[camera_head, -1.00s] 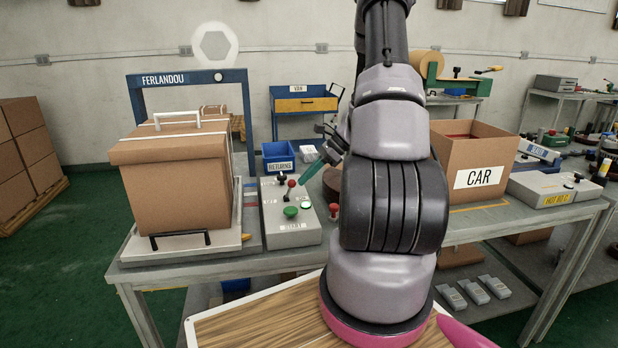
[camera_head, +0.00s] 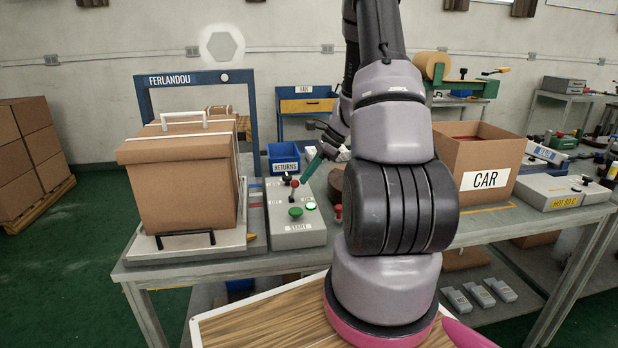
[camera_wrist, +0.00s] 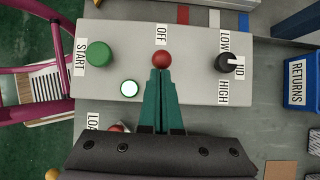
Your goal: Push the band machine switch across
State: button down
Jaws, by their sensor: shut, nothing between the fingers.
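The band machine switch is a lever with a red ball (camera_head: 295,184) on the grey control box (camera_head: 313,237). In the wrist view the red ball (camera_wrist: 162,59) sits beside the OFF label, directly ahead of my fingertips. My gripper (camera_head: 304,181) has green fingers, held together and empty, reaching down to the box from the right. In the wrist view my gripper (camera_wrist: 161,73) has its tips at the near edge of the ball; I cannot tell whether they touch. The slot under the lever is hidden.
The box also bears a green START button (camera_wrist: 98,54), a lit white lamp (camera_wrist: 129,88) and a black LOW-MID-HIGH knob (camera_wrist: 227,62). A blue RETURNS bin (camera_head: 285,156) is behind.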

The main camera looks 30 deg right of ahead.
aim_at(293, 181)
jog(key=a+h, duration=0.2)
jog(key=a+r+g+h, duration=0.1)
jog(key=shift+w, duration=0.4)
jog(key=shift+w+a+r, duration=0.15)
jog(key=shift+a, duration=0.4)
jog(key=shift+r, duration=0.8)
jog(key=v, duration=1.3)
